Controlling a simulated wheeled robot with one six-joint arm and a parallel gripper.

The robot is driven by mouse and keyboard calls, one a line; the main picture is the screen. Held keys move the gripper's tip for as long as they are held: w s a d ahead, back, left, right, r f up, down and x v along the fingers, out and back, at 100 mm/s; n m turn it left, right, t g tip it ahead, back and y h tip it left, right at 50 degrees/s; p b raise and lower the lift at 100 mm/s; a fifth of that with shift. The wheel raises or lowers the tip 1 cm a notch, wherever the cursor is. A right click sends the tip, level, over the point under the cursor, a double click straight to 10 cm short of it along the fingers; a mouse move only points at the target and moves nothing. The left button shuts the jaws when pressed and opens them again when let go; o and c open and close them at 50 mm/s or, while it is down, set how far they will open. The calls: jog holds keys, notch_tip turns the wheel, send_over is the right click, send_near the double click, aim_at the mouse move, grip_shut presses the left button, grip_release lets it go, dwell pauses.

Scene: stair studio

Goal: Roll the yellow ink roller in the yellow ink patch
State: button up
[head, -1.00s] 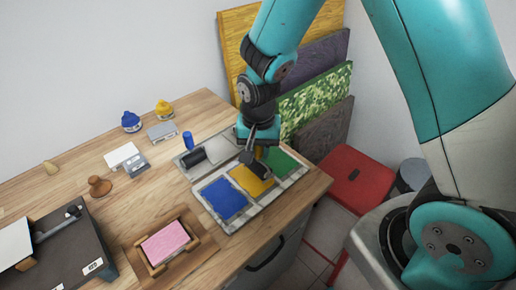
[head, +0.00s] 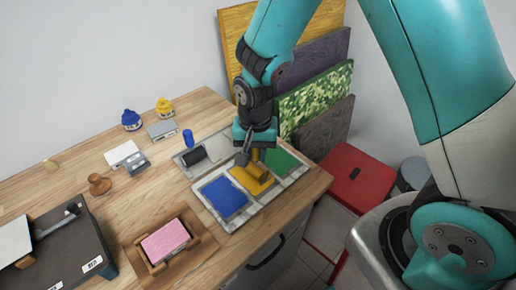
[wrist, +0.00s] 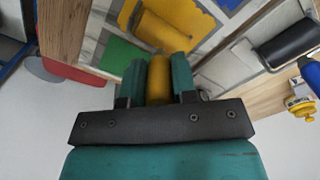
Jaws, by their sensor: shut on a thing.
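My gripper (head: 247,155) is shut on the yellow handle (wrist: 160,75) of the yellow ink roller, seen between the teal fingers in the wrist view. The roller's yellow cylinder (wrist: 162,36) lies over the yellow ink patch (wrist: 205,22) and appears to touch it. In the head view the cylinder (head: 259,173) is at the right part of the yellow patch (head: 243,181), under my gripper. Part of the patch is hidden by the roller and gripper.
The blue patch (head: 223,198) and green patch (head: 284,161) flank the yellow one on the tray. A dark roller (head: 195,155) with a blue handle (head: 188,137) is behind. A pink pad (head: 166,241) sits in front left. A red stool (head: 358,182) stands right.

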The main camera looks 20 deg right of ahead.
jog(key=shift+s+a, duration=0.3)
jog(key=shift+a, duration=0.5)
jog(key=shift+s+a, duration=0.25)
jog(key=shift+a, duration=0.5)
jog(key=shift+w+d+p, duration=0.2)
jog(key=shift+d, duration=0.3)
jog(key=shift+w+d+p, duration=0.15)
jog(key=shift+d, duration=0.35)
jog(key=shift+w+d, duration=0.2)
jog(key=shift+d, duration=0.35)
jog(key=shift+w+d, duration=0.15)
jog(key=shift+d, duration=0.4)
jog(key=shift+s+a, duration=0.2)
jog(key=shift+a, duration=0.35)
jog(key=shift+s+a, duration=0.2)
jog(key=shift+a, duration=0.5)
jog(key=shift+s+a, duration=0.3)
jog(key=shift+a, duration=0.6)
notch_tip(320, 180, up, 7)
jog(key=p, duration=0.6)
